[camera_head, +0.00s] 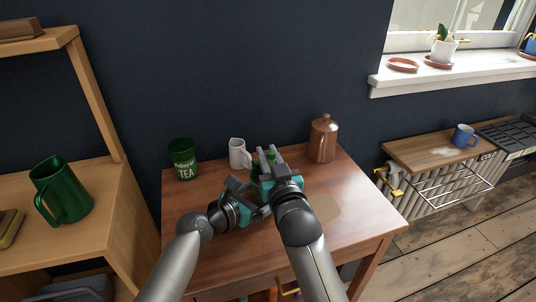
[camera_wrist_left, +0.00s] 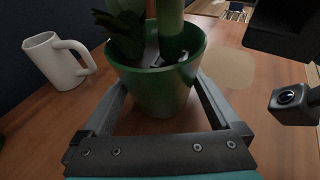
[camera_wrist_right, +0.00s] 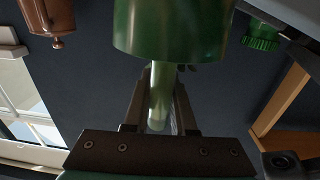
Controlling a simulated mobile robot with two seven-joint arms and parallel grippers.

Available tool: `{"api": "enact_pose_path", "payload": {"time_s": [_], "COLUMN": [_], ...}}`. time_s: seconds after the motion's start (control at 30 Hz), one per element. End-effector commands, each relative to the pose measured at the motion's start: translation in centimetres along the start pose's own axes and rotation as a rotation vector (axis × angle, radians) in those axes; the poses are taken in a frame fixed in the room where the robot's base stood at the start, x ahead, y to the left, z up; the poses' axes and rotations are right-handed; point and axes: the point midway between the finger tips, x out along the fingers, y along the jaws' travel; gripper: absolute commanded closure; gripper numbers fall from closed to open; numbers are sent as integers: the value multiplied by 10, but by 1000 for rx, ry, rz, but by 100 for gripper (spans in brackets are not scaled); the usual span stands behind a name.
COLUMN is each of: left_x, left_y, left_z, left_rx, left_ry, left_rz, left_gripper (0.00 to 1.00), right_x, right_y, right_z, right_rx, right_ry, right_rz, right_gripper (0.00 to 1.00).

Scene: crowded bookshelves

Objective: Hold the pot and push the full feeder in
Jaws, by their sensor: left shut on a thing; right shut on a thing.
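The green pot (camera_wrist_left: 155,85) stands upright on the wooden table in the left wrist view, with a leafy plant (camera_wrist_left: 122,32) in it. My left gripper (camera_head: 252,195) is shut around the pot's sides. The feeder (camera_wrist_right: 160,100), a pale green tube, is between the fingers of my right gripper (camera_wrist_right: 157,95), which is shut on it. In the upside-down right wrist view, the tube reaches to the pot's rim. The left wrist view shows the feeder (camera_wrist_left: 171,20) rising from the pot. Its lower end is hidden. In the head view my grippers mostly cover both.
The table's (camera_head: 360,225) right front is clear. A wooden shelf with a green jug (camera_head: 62,190) is at left.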

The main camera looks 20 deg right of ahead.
Motion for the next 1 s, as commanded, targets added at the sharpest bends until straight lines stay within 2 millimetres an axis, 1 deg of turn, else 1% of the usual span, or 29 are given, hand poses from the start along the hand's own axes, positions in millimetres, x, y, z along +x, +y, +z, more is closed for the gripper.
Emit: {"api": "enact_pose_path", "payload": {"time_s": [0.2,0.53,0.67,1.0], "left_x": [0,0,0,0], "left_y": [0,0,0,0], "left_z": [-1,-1,-1,0], "left_rx": [0,0,0,0], "left_ry": [1,1,1,1], "left_rz": [-1,-1,-1,-1], "left_gripper": [35,35,35,35], "right_x": [0,0,0,0], "right_y": [0,0,0,0], "right_z": [0,9,10,2], "right_rx": [0,0,0,-1], "right_ry": [0,-3,-5,-5], "right_rz": [0,0,1,0], "right_gripper": [100,100,100,100]}}
